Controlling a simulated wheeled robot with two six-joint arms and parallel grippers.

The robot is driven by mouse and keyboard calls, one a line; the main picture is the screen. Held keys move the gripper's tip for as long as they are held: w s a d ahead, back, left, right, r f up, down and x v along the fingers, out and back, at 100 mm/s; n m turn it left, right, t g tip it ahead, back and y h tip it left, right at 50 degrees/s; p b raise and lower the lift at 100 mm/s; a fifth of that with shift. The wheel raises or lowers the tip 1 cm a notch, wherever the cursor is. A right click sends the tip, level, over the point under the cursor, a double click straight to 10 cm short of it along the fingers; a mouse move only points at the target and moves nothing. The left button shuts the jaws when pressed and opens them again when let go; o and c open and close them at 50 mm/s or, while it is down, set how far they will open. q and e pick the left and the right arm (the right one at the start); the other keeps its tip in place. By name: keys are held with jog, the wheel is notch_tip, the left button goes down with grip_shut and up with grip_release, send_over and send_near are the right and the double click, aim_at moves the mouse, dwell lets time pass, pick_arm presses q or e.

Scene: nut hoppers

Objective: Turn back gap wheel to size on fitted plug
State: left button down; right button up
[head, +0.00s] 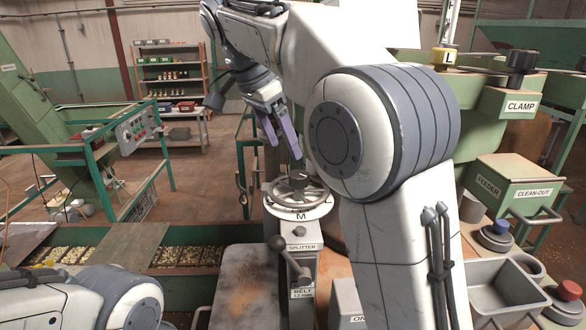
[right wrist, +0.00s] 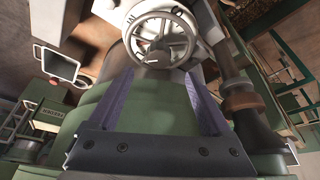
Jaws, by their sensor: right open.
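The gap wheel (head: 299,184) is a grey spoked handwheel over a white dial ring marked "M". My right gripper (head: 284,146) has two purple fingers, apart and pointing down, a little above and behind the wheel in the head view. In the right wrist view the wheel (right wrist: 160,43) lies beyond the fingertips, and nothing shows between the open fingers (right wrist: 160,82). I cannot make out a fitted plug in either view. My left gripper is outside the head view.
A ball-ended lever (head: 285,255) stands on the splitter post below the wheel. At right are the "CLAMP" knob (head: 521,62), the green "FEEDER" box (head: 513,182) and a grey tray (head: 497,287). A nut-filled trough (head: 190,254) runs at left.

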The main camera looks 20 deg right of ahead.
aim_at(298, 174)
jog(key=p+x, duration=0.1)
jog(key=x, duration=0.7)
jog(key=shift+s+d+f+p, duration=0.1)
jog(key=shift+d+f+p, duration=0.2)
jog(key=shift+p, duration=0.05)
grip_shut()
jog(key=shift+f+n+t+b, duration=0.15)
jog(key=shift+n+t+b, duration=0.35)
jog(key=shift+n+b, duration=0.8)
jog(key=shift+s+n+t+y+b, duration=0.1)
jog(key=shift+n+t+y+b, duration=0.55)
jog(key=shift+n, duration=1.05)
grip_release()
